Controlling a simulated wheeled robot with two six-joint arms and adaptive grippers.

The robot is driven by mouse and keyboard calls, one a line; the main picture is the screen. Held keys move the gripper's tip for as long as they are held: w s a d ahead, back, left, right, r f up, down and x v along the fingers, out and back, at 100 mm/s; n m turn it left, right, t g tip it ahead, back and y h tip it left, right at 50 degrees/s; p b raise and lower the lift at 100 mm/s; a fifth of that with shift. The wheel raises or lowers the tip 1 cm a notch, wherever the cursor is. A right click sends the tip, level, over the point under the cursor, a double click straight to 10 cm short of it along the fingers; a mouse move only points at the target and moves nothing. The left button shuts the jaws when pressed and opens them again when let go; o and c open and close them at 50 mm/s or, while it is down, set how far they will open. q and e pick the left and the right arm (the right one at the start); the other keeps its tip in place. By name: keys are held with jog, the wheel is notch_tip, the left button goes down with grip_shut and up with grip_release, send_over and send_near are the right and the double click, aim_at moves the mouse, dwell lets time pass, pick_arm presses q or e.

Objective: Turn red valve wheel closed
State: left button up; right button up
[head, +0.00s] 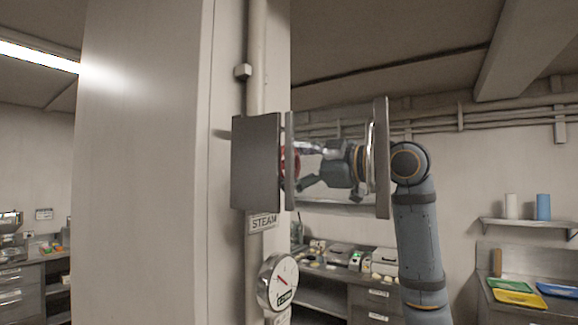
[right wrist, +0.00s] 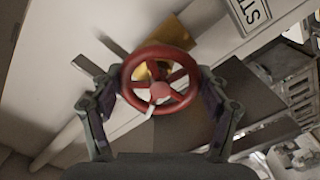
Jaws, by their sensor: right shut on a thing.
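The red valve wheel (right wrist: 160,90) is in the middle of the right wrist view, with spokes, a red hub and a small white mark low on its rim. Brass-yellow metal shows behind it. In the head view only a red sliver of the wheel (head: 291,162) shows, beside a grey metal plate. My right gripper (right wrist: 162,108) is shut on the wheel, one finger on each side of its rim. In the head view this gripper (head: 312,168) reaches leftward between two upright grey plates. My left gripper is out of view.
Grey plates (head: 256,162) and (head: 382,160) flank the right gripper. A STEAM label (head: 263,222) and a round gauge (head: 278,283) sit below on a vertical pipe (head: 256,60). A wide column (head: 145,170) stands left. Counters and a shelf (head: 530,223) are farther back.

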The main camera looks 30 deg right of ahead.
jog(key=m, duration=0.5)
jog(key=shift+a+f, duration=0.1)
jog(key=shift+f, duration=0.2)
jog(key=shift+m, duration=0.3)
jog(key=o, duration=1.1)
jog(key=shift+o, duration=0.3)
jog(key=shift+s+r, duration=0.15)
jog(key=v, duration=0.7)
jog(key=shift+s, duration=0.15)
